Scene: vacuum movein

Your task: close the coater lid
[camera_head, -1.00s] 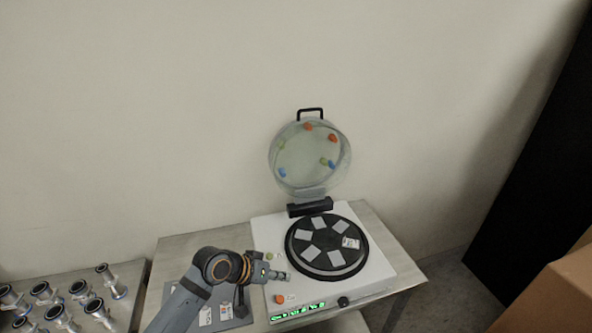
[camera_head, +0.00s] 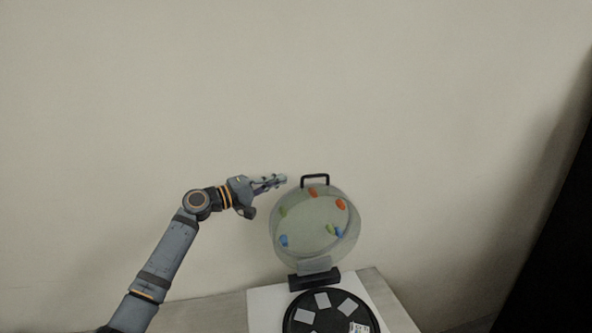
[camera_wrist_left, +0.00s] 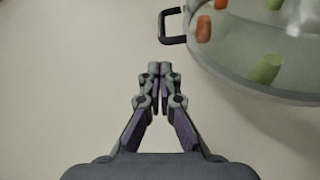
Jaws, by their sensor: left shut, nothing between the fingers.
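The coater lid (camera_head: 312,232) is a clear round cover standing upright, open, on its black hinge block (camera_head: 314,279). It has colored knobs and a black handle (camera_head: 315,177) on top. Below it is the white coater (camera_head: 266,306) with a black round platter (camera_head: 328,312), cut off by the lower edge. My left gripper (camera_head: 284,179) is shut and empty, a little left of the handle and apart from it. In the left wrist view the gripper (camera_wrist_left: 160,68) points toward the wall, with the handle (camera_wrist_left: 168,27) ahead and right and the lid (camera_wrist_left: 265,50) at upper right. My right gripper is out of view.
A plain wall (camera_head: 420,120) stands behind the coater. A dark panel (camera_head: 560,230) is at the far right. The metal table (camera_head: 385,298) shows beside the coater. The space above and right of the lid is clear.

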